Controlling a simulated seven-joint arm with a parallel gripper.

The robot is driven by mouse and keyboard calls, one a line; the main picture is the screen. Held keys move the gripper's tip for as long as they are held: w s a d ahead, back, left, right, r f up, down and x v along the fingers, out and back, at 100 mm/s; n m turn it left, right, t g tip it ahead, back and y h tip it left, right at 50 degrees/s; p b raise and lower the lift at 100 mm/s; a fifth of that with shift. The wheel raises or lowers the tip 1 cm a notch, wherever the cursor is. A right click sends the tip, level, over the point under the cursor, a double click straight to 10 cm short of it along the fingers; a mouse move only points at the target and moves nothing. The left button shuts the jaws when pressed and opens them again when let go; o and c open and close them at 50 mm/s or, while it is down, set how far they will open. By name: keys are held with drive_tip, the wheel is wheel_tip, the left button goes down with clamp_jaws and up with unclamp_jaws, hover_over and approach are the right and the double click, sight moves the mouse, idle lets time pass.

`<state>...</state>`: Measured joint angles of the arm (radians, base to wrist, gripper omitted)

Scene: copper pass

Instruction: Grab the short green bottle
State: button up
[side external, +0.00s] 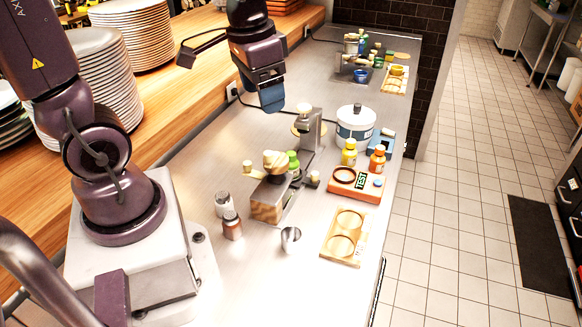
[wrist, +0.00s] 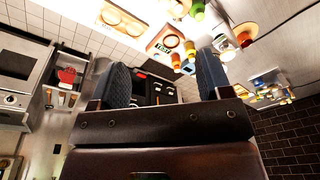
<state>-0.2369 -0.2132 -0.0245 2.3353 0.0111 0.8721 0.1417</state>
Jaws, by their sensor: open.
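A short green bottle (side external: 293,160) stands on the steel counter, just behind the wooden-topped device and partly hidden by it. A small green shape that looks like it shows near the top of the wrist view (wrist: 197,12). My gripper (side external: 272,97) hangs well above the counter, up and to the left of the bottle in the side view, clear of everything. Its two dark fingers are spread apart and empty in the wrist view (wrist: 163,82).
A yellow bottle (side external: 349,153) and an orange bottle (side external: 377,159) stand by an orange scale (side external: 356,184). A white pot (side external: 354,128) and a grey stand (side external: 309,128) are behind. Two shakers (side external: 232,225), a metal cup (side external: 290,240) and a wooden tray (side external: 345,236) are in front.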

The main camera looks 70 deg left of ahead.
sight(293, 153)
drive_tip(key=w+a+f+m, duration=0.3)
drive_tip(key=f, duration=0.1)
drive_tip(key=w+a+f+m+g, duration=0.1)
drive_tip(key=w+a+f+m, duration=0.2)
drive_tip(key=f+m, duration=0.1)
drive_tip(key=w+a+f+m+g, duration=0.1)
drive_tip(key=w+a+f+m, duration=0.3)
drive_tip(key=f, duration=0.1)
drive_tip(key=shift+h, duration=0.3)
drive_tip(key=shift+w+m, duration=0.15)
drive_tip(key=shift+m, duration=0.65)
wheel_tip(293, 153, down, 7)
drive_tip(key=shift+f, duration=0.15)
drive_tip(key=f, duration=0.5)
drive_tip(key=shift+s+f, duration=0.3)
drive_tip(key=shift+s, duration=0.1)
drive_tip(key=c, duration=0.9)
